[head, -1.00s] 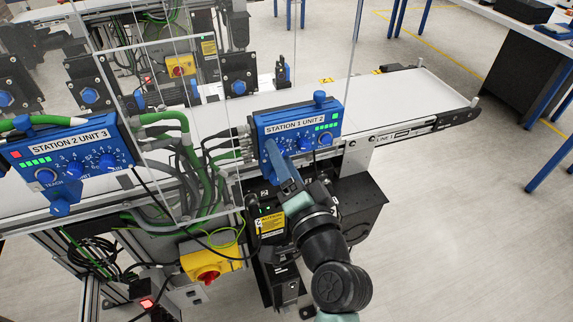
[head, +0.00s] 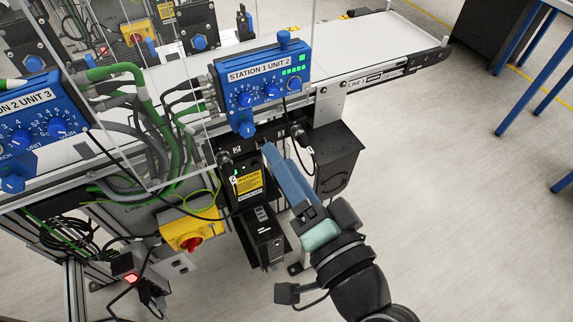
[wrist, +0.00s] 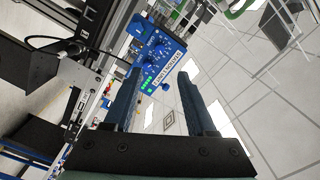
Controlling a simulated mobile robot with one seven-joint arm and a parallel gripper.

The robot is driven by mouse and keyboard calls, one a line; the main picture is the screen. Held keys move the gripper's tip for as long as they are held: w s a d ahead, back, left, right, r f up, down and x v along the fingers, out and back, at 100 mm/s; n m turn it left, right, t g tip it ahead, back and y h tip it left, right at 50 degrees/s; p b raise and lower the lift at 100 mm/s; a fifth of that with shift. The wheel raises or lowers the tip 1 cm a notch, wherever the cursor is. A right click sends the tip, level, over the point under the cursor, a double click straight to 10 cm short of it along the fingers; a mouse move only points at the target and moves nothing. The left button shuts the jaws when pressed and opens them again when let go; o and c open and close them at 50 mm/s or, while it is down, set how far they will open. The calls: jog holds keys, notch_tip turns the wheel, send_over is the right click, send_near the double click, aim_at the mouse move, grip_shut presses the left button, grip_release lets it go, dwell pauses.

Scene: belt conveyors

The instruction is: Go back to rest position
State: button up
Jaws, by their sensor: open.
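My gripper (head: 270,150) is in the lower middle of the head view, its blue fingers pointing up toward the conveyor side. It appears just below the blue STATION 1 UNIT 2 control box (head: 262,85), not overlapping it. In the wrist view the two fingers (wrist: 160,78) are spread wide, with nothing between them. The same box also shows in the wrist view (wrist: 155,58), beyond the fingertips. The box has several blue knobs and lit green lights.
The white conveyor belt (head: 370,40) runs behind the box. A black housing (head: 335,158) and a yellow switch box (head: 190,232) sit beneath it. Cables and clear panels crowd the left. A second blue control box (head: 40,120) stands there.

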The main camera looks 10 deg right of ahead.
dwell(0.3)
jog(key=w+a+r+n+t+h+p, duration=0.1)
jog(key=w+r+n+t+p, duration=0.15)
jog(key=r, duration=0.95)
jog(key=w+a+r+n+t+h+p, duration=0.1)
jog(key=w+r+n+t+p, duration=0.2)
jog(key=r, duration=0.9)
jog(key=s+a+r+n+t+h, duration=0.1)
jog(key=s+r, duration=0.3)
jog(key=r, duration=0.6)
jog(key=s+a+r+n+t+h+p, duration=0.1)
jog(key=s+r+n+t+h, duration=0.1)
jog(key=r, duration=0.9)
jog(key=shift+s+a+r+t+h, duration=0.2)
jog(key=shift+s+t+h, duration=0.1)
jog(key=shift+s+t, duration=0.6)
